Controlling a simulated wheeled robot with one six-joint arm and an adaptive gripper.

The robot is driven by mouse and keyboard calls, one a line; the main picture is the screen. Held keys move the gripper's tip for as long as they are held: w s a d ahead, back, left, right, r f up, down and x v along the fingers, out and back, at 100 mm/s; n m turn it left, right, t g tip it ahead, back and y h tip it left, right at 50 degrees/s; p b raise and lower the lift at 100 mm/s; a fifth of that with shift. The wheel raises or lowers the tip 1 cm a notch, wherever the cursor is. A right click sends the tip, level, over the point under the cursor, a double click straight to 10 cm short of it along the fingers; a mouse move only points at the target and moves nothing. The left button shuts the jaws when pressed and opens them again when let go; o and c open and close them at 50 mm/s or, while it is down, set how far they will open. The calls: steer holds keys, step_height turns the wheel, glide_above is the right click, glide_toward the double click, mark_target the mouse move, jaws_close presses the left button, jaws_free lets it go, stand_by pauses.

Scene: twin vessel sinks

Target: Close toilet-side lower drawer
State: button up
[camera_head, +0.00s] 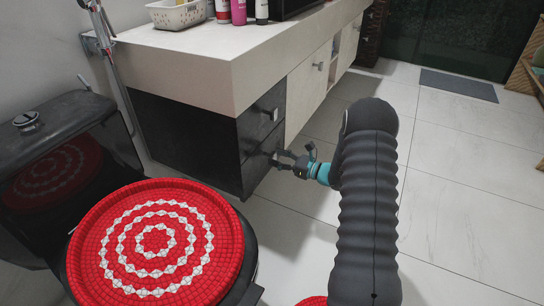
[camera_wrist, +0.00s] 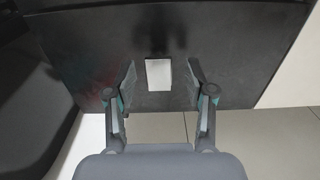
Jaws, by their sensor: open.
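The black lower drawer (camera_head: 256,172) is at the toilet end of the vanity, below a black upper drawer (camera_head: 262,120) with a small pale handle. In the head view the lower front looks nearly in line with the upper one; I cannot tell if a small gap remains. My gripper (camera_head: 280,159) is at the lower drawer front. In the wrist view the dark drawer front (camera_wrist: 90,60) fills the upper part, with its pale handle (camera_wrist: 158,74) between the two spread fingers of my gripper (camera_wrist: 161,84). The fingers stand apart from the handle on both sides. Contact with the front is unclear.
A black toilet with a red patterned lid (camera_head: 155,240) stands at the left, near the drawers. The pale countertop (camera_head: 190,55) overhangs them and carries a white basket (camera_head: 178,14) and bottles. Tiled floor (camera_head: 460,200) is clear at the right, with a grey mat (camera_head: 458,85) farther back.

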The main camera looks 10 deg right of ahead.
steer(key=v, duration=0.9)
steer(key=shift+d, duration=0.15)
steer(key=shift+s, duration=0.1)
